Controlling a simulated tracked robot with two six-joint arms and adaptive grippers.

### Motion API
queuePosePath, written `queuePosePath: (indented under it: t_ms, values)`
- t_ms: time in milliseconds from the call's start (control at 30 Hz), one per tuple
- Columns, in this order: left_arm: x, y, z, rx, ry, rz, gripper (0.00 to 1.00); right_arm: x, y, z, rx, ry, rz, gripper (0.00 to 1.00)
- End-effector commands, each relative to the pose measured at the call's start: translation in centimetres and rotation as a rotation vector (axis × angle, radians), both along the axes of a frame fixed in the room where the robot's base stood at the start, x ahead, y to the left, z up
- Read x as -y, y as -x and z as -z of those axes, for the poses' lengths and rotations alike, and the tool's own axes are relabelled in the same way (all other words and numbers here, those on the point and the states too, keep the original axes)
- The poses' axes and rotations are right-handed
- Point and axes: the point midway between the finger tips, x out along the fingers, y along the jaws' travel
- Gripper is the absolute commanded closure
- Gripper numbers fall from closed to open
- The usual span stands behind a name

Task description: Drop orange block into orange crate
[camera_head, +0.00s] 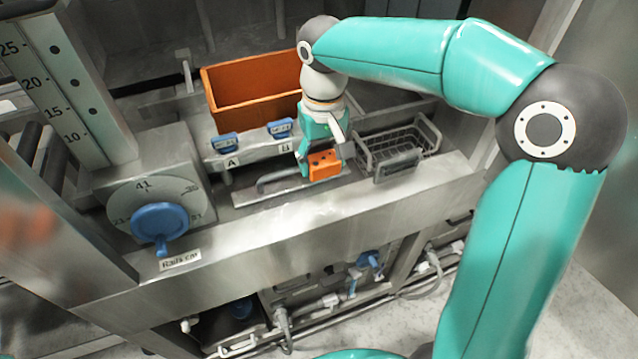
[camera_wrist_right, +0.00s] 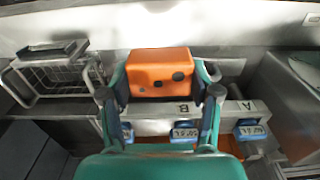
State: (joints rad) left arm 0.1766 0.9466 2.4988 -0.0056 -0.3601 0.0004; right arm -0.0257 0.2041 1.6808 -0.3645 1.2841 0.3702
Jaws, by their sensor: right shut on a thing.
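The orange block (camera_head: 324,164) is held between the fingers of my right gripper (camera_head: 322,160), in front of the ledge marked A and B. In the right wrist view the block (camera_wrist_right: 160,72) shows dark round spots on its face, and the fingers of my right gripper (camera_wrist_right: 161,85) press on both its sides. The orange crate (camera_head: 250,88) stands behind and to the left of the gripper in the head view. Its near wall and part of its inside show; my right arm covers its right end. My left gripper is not in view.
A wire basket (camera_head: 398,145) stands right of the gripper. Blue handles (camera_head: 224,142) sit on the ledge before the crate. A grey bar handle (camera_head: 272,181) lies below. A blue knob (camera_head: 159,222) is at the left, near a tall numbered scale (camera_head: 62,75).

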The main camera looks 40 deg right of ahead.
Motion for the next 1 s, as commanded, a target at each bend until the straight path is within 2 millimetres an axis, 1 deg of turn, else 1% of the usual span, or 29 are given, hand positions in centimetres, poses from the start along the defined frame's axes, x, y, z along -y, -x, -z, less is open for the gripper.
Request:
queuePosePath:
  t_ms: [33,100,200,300,367,533,1000]
  values:
    - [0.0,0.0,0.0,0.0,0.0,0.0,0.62,0.0,-0.2,-1.5,0.007,0.0,0.0,0.75]
    - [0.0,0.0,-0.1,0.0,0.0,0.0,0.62,0.0,-0.1,-3.1,0.005,0.0,-0.001,0.75]
    - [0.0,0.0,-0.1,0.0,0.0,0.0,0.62,0.0,-0.1,-5.0,0.004,0.0,0.0,0.75]
    - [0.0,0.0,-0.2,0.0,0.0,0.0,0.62,0.0,-0.1,-6.4,0.002,0.0,0.0,0.75]
    - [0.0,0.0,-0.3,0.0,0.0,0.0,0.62,0.0,-0.1,-7.0,0.002,0.0,0.0,0.75]
    - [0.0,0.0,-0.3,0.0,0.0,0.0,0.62,0.0,-0.1,-7.6,0.0,0.001,0.0,0.75]
    - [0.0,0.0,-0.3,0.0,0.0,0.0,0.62,0.0,0.0,-7.6,0.0,0.001,-0.001,0.75]
